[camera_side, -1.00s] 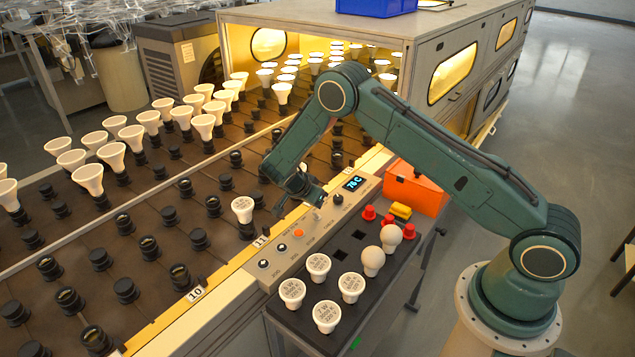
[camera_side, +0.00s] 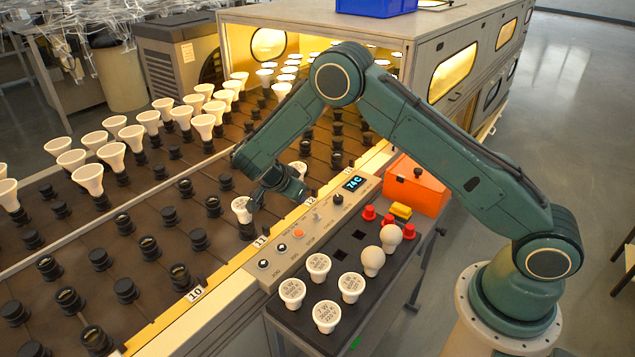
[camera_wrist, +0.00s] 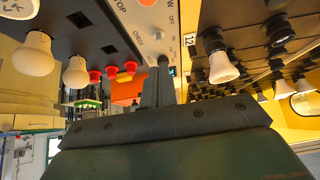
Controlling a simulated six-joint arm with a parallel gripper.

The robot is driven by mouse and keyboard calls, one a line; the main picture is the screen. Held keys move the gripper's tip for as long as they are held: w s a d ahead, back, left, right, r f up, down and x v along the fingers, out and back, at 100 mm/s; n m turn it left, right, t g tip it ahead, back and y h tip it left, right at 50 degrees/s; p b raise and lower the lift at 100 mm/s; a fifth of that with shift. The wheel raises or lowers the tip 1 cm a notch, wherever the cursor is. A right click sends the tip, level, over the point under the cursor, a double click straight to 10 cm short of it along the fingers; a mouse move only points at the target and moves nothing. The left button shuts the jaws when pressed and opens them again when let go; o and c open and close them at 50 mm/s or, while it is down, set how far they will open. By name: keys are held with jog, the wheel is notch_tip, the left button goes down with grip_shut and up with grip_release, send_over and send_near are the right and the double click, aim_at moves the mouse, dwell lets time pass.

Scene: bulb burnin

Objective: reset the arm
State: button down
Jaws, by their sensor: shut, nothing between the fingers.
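My gripper (camera_side: 258,203) is above the near edge of the dark socket rack (camera_side: 150,225), close to the white bulb (camera_side: 241,207) by the label 11. I cannot tell whether it touches that bulb. Its fingers are together and empty; in the wrist view my gripper (camera_wrist: 162,65) points toward the control panel (camera_wrist: 150,15). Another white bulb, by the label 12, shows partly behind my gripper in the side view (camera_side: 299,167) and clearly in the wrist view (camera_wrist: 222,66). The panel (camera_side: 285,262) has a lit display (camera_side: 355,183) and a black knob (camera_side: 338,199).
Rows of lit bulbs and the oven cabinet (camera_side: 400,40) lie beyond the rack. Open space lies above the tray.

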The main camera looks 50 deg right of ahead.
dwell(0.3)
jog(key=s+r+n+t+y, duration=0.1)
jog(key=s+r+n, duration=0.25)
jog(key=r, duration=0.45)
jog(key=s+a+r+n+t+y, duration=0.1)
jog(key=s+r+n+y, duration=0.1)
jog(key=s+r, duration=0.35)
jog(key=s+r+n+t+y, duration=0.1)
jog(key=s+r+n, duration=0.1)
jog(key=r, duration=0.7)
jog(key=s+a+r+n+t+y, duration=0.1)
jog(key=s+n, duration=0.4)
jog(key=s, duration=0.6)
jog(key=s+a+r+n+t+y, duration=0.1)
jog(key=s+r+n, duration=0.4)
jog(key=s, duration=0.6)
jog(key=shift+s+a+t+y, duration=0.25)
jog(key=shift+a+y, duration=0.35)
jog(key=shift+a, duration=0.5)
